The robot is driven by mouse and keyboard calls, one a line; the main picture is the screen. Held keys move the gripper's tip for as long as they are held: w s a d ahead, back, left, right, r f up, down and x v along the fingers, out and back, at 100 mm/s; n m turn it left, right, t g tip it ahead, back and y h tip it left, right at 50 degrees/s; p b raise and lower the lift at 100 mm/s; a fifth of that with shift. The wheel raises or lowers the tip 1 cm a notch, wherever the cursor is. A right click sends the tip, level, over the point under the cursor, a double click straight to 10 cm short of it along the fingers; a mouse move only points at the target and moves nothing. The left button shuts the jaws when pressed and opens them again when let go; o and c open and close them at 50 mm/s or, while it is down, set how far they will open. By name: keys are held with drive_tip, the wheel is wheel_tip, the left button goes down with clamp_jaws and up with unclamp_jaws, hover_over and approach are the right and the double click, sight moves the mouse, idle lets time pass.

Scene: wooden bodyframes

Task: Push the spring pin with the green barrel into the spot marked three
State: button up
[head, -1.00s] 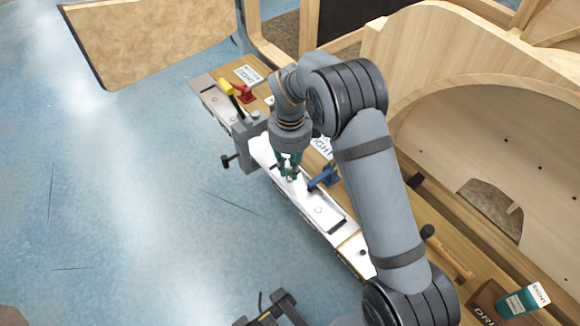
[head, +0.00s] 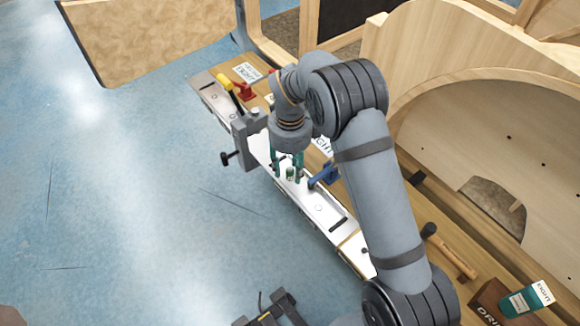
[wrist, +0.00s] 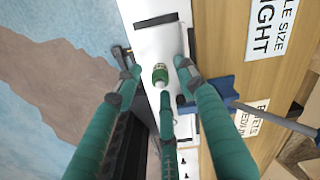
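The spring pin with the green barrel (head: 290,173) stands on the long white metal plate (head: 318,209). In the wrist view the pin (wrist: 160,76) shows a green band and pale ends. My gripper (head: 287,162) is open, its green fingers spread around the pin. In the wrist view my gripper (wrist: 158,72) has a finger to the left, one to the right and one below the pin, with gaps between. I cannot read a mark three on the plate, and whether the pin sits in a hole is not clear.
Blue floor is clear at left.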

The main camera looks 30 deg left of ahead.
sight(290, 170)
wheel_tip(290, 170, up, 12)
idle(0.6)
idle(0.7)
wheel_tip(290, 170, down, 12)
drive_tip(key=shift+r+p, duration=0.5)
drive_tip(key=shift+p, duration=0.05)
idle(0.3)
